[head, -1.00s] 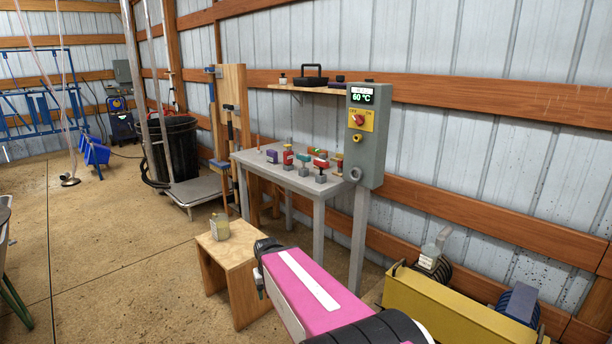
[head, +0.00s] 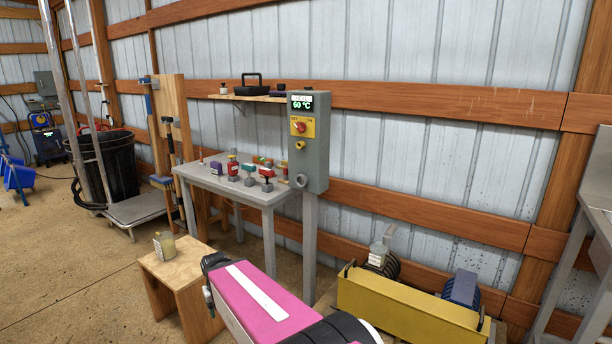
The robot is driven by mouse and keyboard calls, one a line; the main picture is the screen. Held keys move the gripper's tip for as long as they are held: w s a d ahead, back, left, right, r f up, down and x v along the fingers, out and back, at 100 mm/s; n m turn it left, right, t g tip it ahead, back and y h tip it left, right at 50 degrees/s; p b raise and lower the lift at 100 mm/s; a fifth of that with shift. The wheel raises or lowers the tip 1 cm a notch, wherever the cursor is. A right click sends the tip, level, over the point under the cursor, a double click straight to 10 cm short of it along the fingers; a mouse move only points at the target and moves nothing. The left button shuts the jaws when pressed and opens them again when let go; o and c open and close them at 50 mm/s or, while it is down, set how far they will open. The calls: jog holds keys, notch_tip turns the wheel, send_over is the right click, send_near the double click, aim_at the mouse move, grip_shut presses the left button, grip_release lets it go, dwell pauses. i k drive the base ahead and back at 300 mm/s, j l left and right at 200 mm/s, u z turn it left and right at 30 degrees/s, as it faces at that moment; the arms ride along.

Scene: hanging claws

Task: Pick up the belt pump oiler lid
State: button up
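A small clear bottle with a pale label and a greyish top (head: 380,252) stands at the far left of the yellow belt machine (head: 408,305), beside a dark ribbed pulley. It looks like the oiler; its lid is too small to make out separately. Another small bottle with yellowish contents (head: 165,246) stands on the wooden stool. My pink arm reaches up from the bottom middle, left of the yellow machine and apart from both bottles.
A grey table (head: 225,185) with several coloured valve-like pieces stands behind the stool (head: 185,275). A grey control box (head: 308,150) reading 60 °C stands at its right end. Open floor lies at left.

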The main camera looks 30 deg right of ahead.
aim_at(377, 247)
jog(key=z, duration=1.9)
